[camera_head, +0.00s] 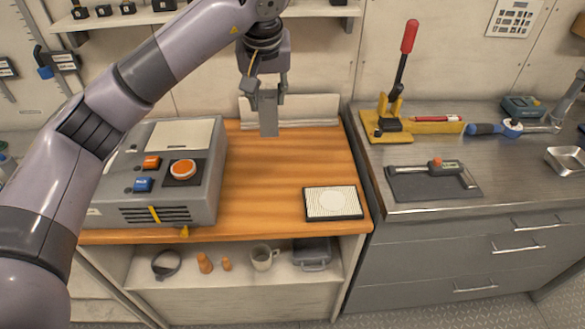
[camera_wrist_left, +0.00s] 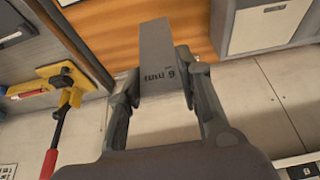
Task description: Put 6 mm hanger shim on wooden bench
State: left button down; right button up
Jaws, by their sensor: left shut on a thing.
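The 6 mm hanger shim (camera_head: 268,117) is a flat grey plate held upright in my left gripper (camera_head: 267,88), above the back part of the wooden bench (camera_head: 270,190). In the left wrist view my left gripper (camera_wrist_left: 165,85) is shut on the shim's near end, and the "6 mm" marking on the shim (camera_wrist_left: 163,45) shows between the fingers. The bench top also shows in that view (camera_wrist_left: 120,25). I cannot tell whether the shim's lower end touches the bench. My right gripper is not in view.
A grey box with an orange button (camera_head: 205,190) stands on the bench's left side. A black-framed pad (camera_head: 333,203) lies at its front right. The bench middle is clear. A steel counter (camera_head: 510,190) on the right holds a red-handled yellow tool (camera_head: 390,115).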

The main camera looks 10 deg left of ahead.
aim_at(267, 125)
pick_arm(q)
jog(key=shift+f, duration=0.25)
jog(key=f, duration=0.2)
jog(key=f+p, duration=0.1)
jog(key=f, duration=0.3)
jog(key=shift+s+a, duration=0.1)
jog(key=shift+s, duration=0.2)
notch_tip(267, 125, down, 13)
jog(key=p, duration=0.2)
jog(key=shift+w+p, duration=0.2)
jog(key=shift+p, duration=0.1)
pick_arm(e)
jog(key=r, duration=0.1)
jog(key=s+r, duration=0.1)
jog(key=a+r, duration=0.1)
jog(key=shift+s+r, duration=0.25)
pick_arm(q)
jog(key=shift+f, duration=0.1)
jog(key=c, duration=1.1)
grip_release()
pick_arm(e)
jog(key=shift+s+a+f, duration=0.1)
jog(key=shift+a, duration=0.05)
